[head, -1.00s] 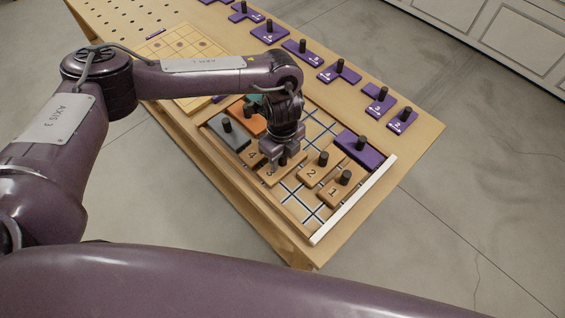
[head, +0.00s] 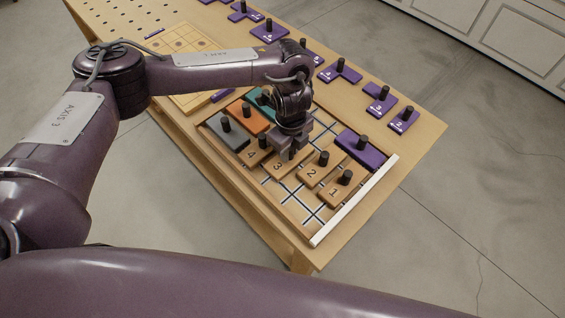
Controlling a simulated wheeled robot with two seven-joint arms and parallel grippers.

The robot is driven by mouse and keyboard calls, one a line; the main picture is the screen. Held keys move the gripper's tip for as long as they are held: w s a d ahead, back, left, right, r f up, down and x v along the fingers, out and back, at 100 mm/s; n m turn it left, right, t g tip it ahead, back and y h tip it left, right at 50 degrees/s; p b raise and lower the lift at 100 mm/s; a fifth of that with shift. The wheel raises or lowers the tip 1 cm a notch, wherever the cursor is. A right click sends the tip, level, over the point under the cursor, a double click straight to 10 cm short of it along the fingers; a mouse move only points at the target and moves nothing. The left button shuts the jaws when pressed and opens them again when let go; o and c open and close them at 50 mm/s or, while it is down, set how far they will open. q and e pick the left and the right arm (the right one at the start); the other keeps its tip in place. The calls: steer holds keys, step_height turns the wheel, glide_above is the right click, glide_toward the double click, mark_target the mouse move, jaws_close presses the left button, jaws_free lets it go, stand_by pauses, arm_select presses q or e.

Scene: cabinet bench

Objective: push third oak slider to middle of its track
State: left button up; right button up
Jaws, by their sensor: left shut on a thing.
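The third oak slider (head: 280,166), marked 3, lies in the tray (head: 249,183) between the oak sliders marked 4 (head: 252,155) and 2 (head: 311,175). My left gripper (head: 290,155) is over slider 3 and shut on its peg, which the fingers mostly hide. Slider 1 (head: 333,196) lies nearest the white strip. The far end of slider 3 is hidden behind my gripper. My right gripper is not in view.
Grey (head: 230,137), orange (head: 242,116) and teal (head: 262,101) blocks sit left of the oak sliders. A purple block (head: 360,152) sits by the white strip (head: 355,200). Purple pieces (head: 404,121) line the table's far edge.

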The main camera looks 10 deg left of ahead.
arm_select(q)
steer(key=shift+w+d+b, duration=0.7)
steer(key=shift+w+b, duration=0.2)
steer(key=shift+w, duration=0.15)
steer(key=shift+w+d+b, duration=0.65)
steer(key=shift+w+b, duration=0.25)
steer(key=shift+w, duration=0.1)
steer(key=o, duration=0.8)
steer(key=shift+c, duration=0.2)
steer(key=shift+r, duration=0.1)
steer(key=shift+r+p, duration=1.95)
steer(key=shift+r, duration=0.35)
step_height(320, 180, up, 3)
steer(key=shift+f+p, duration=0.1)
steer(key=shift+p, duration=1.15)
